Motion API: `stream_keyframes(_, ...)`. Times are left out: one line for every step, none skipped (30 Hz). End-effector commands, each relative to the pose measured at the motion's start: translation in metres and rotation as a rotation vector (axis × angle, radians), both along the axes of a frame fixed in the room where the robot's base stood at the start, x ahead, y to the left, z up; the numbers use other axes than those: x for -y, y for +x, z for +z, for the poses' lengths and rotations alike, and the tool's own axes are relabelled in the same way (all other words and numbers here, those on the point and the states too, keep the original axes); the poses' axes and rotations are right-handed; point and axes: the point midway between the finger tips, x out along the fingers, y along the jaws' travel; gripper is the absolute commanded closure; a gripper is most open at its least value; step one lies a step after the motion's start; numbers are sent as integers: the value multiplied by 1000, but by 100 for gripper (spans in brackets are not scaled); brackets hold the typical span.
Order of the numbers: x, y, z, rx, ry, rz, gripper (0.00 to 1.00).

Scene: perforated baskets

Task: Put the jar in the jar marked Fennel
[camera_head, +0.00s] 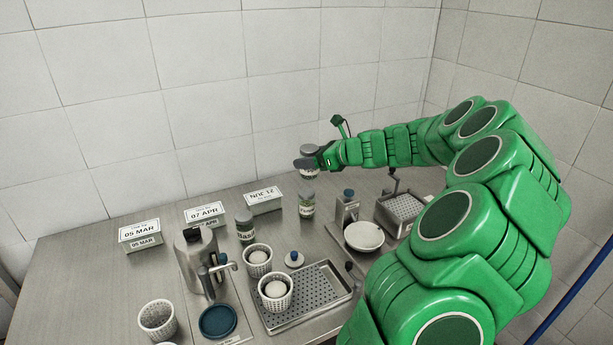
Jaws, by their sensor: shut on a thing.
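My gripper (308,163) is shut on a small jar with a grey lid (308,149). It holds the jar upright, or nearly so, above the back of the steel table, and the fingers cover part of the jar. A jar with a green-grey lid and a white label (306,211) stands on the table below it; the label is too small to read surely. Another jar (245,236) stands to the left, with a label that seems to begin "Bas". I cannot make out the word Fennel surely on any jar.
White perforated baskets (157,312) stand in front, two holding white balls. A metal dispenser (190,270), drip tray (330,298), white bowl (363,246) and perforated tray (385,218) crowd the table. Date blocks (139,235) line the back. The table's left front (90,300) is clear.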

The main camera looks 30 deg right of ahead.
Motion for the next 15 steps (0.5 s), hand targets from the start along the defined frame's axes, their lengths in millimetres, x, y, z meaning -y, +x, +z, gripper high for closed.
stream_keyframes(3, 7, -4, -1, 0, -1, 72)
stream_keyframes(4, 10, -7, -1, 0, -1, 72)
stream_keyframes(5, 13, -12, -2, 1, -1, 72)
stream_keyframes(5, 16, -15, -1, 0, 0, 72)
stream_keyframes(6, 18, -18, -1, 0, 0, 72)
stream_keyframes(7, 22, -22, -1, -1, 0, 72)
stream_keyframes(8, 24, -26, -1, -1, 0, 72)
stream_keyframes(8, 27, -29, -2, 1, 1, 72)
stream_keyframes(9, 30, -34, -2, 2, 1, 72)
stream_keyframes(10, 32, -37, -2, 2, 1, 72)
stream_keyframes(11, 35, -41, -3, 2, 1, 72)
stream_keyframes(13, 38, -45, -2, 1, 0, 72)
stream_keyframes(13, 40, -47, -2, 1, 1, 72)
stream_keyframes(14, 42, -49, -1, 1, 0, 72)
stream_keyframes(15, 44, -50, 1, 1, 0, 72)
